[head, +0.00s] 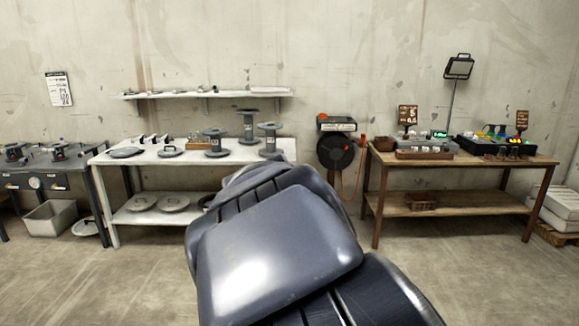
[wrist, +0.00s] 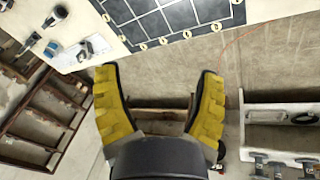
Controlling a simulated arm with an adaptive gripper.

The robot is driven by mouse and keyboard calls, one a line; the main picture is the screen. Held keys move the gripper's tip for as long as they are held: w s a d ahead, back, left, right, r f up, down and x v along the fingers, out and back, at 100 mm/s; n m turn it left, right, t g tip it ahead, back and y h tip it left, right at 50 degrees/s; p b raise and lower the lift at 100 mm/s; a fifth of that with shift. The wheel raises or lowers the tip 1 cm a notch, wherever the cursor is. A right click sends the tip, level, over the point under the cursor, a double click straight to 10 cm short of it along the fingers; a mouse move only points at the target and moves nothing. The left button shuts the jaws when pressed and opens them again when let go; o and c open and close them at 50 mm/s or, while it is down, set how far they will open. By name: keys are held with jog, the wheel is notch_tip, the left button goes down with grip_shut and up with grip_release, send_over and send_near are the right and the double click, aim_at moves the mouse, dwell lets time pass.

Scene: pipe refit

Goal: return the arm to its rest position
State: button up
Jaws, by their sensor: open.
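My gripper (wrist: 157,72) shows in the wrist view with its two yellow-padded fingers spread wide apart. Nothing is between the fingers, and they touch nothing that I can see. In the head view my own dark grey arm links fill the lower middle of the picture. The gripper itself is hidden or out of frame there.
A white table (head: 270,150) with flanged pipe parts stands behind my arm in the head view. A wooden bench (head: 375,158) stands right, a dark bench (head: 60,180) left. A dark gridded panel (wrist: 165,22) lies beyond the fingers in the wrist view. Floor is clear front left.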

jog(key=s+d+f+n+g+y, duration=0.1)
jog(key=s+d+n+y, duration=0.1)
jog(key=s, duration=0.9)
jog(key=s+d+f+n+g+y, duration=0.1)
jog(key=s+d+n+y, duration=0.1)
jog(key=s, duration=0.9)
jog(key=d+n, duration=0.1)
jog(key=n, duration=0.1)
jog(key=shift+f+n+g, duration=0.15)
jog(key=shift+n+g, duration=0.15)
